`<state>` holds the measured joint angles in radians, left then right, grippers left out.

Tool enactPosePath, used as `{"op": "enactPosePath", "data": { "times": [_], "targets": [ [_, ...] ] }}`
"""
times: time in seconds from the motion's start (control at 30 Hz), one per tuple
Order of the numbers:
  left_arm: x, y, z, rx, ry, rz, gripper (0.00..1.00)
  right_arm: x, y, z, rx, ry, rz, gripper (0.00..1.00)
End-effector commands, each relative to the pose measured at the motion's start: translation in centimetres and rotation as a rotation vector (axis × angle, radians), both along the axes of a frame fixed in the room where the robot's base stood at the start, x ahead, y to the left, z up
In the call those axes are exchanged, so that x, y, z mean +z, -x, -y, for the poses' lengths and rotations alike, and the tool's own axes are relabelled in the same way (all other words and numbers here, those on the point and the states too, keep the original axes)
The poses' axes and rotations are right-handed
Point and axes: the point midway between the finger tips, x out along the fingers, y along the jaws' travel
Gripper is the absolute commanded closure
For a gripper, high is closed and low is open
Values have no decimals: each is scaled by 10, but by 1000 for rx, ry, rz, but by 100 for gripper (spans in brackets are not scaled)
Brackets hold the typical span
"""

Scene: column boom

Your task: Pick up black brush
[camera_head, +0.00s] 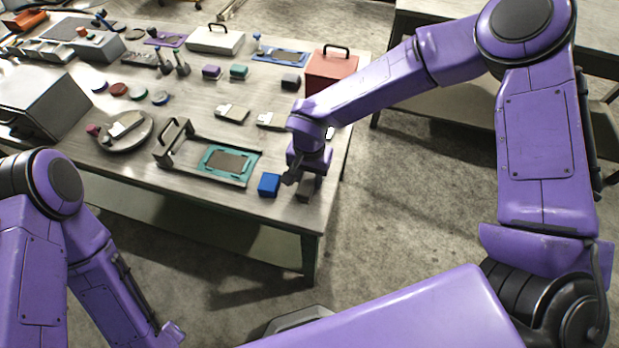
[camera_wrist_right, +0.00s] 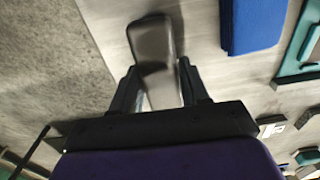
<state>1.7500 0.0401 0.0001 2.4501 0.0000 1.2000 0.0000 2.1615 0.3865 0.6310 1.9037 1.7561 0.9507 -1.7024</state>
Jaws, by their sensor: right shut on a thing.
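My right gripper (camera_head: 303,181) points down over the front right corner of the workbench. In the right wrist view its fingers (camera_wrist_right: 157,68) are shut on a dark grey-black piece with a paler part between the fingers, which I take to be the black brush (camera_wrist_right: 155,42). In the head view the brush (camera_head: 308,189) shows only as a small dark shape below the gripper. I cannot tell whether it touches the bench top. My left arm shows at lower left, but its gripper is not in view.
A blue block (camera_head: 268,184) stands just left of the right gripper. Pale-topped tools lie behind. A red box (camera_head: 331,70) stands at the back right. The workbench (camera_head: 215,203) ends just right of the gripper.

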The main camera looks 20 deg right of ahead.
Motion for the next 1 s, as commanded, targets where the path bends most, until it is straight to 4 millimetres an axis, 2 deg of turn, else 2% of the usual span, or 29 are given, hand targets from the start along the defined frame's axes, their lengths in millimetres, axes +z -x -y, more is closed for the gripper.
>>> {"op": "enactPosePath", "data": {
  "times": [0.23,0.4,0.47,0.63,0.8,1.0],
  "targets": [
    [-1,0,0,0,0,0,57,5,0,1,0,-1,1,88],
    [-4,0,0,0,0,0,57,33,0,-1,-1,-3,3,88],
    [-10,0,0,0,0,0,57,44,2,-14,2,-1,3,88],
    [-21,0,0,0,0,0,57,91,9,-53,4,-2,4,88],
    [-34,0,0,0,0,0,57,109,18,-102,3,0,0,88],
    [-39,0,0,0,0,0,57,126,23,-132,0,0,0,88]
  ]
}}
